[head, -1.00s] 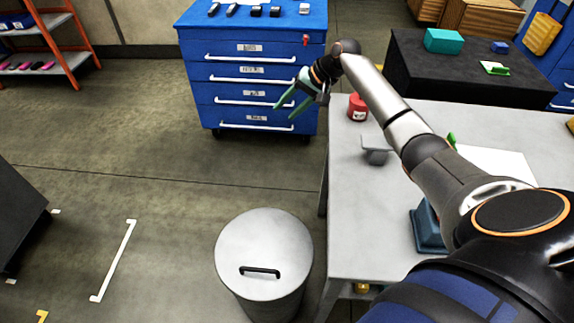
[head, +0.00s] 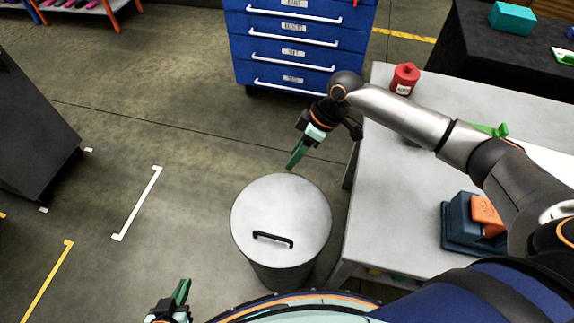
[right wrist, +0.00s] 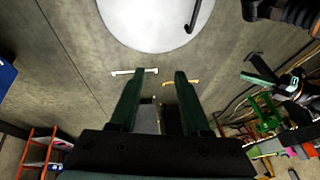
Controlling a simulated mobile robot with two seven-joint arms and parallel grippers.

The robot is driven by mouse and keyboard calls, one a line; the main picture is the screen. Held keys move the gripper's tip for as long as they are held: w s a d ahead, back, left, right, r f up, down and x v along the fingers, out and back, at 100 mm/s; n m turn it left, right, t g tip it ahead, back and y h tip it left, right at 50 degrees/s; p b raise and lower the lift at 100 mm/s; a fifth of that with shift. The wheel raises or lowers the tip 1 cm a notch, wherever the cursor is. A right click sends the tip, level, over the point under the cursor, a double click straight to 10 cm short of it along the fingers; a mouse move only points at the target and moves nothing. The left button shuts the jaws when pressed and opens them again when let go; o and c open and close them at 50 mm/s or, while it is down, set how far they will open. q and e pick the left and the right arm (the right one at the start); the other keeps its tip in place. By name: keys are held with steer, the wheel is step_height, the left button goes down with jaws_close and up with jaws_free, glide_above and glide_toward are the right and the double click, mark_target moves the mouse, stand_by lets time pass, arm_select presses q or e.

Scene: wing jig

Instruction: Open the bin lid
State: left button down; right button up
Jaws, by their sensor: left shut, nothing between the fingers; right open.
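The round grey bin (head: 262,272) stands on the floor left of the table. Its flat lid (head: 290,205) lies on top, closed, with a black bar handle (head: 272,239). The lid (right wrist: 150,20) and part of the handle (right wrist: 194,16) also show at the top of the right wrist view. My right gripper (head: 292,162) is above the far side of the bin, apart from the handle. Its two green fingers (right wrist: 158,74) are open and empty. My left gripper (head: 183,286) is at the bottom edge, left of the bin, shut and empty.
The grey table (head: 385,210) stands close right of the bin, bearing a red canister (head: 404,79) and a blue holder with an orange block (head: 487,215). A blue drawer cabinet (head: 297,45) stands behind.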

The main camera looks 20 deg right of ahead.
steer(key=shift+x, duration=2.75)
jaws_close()
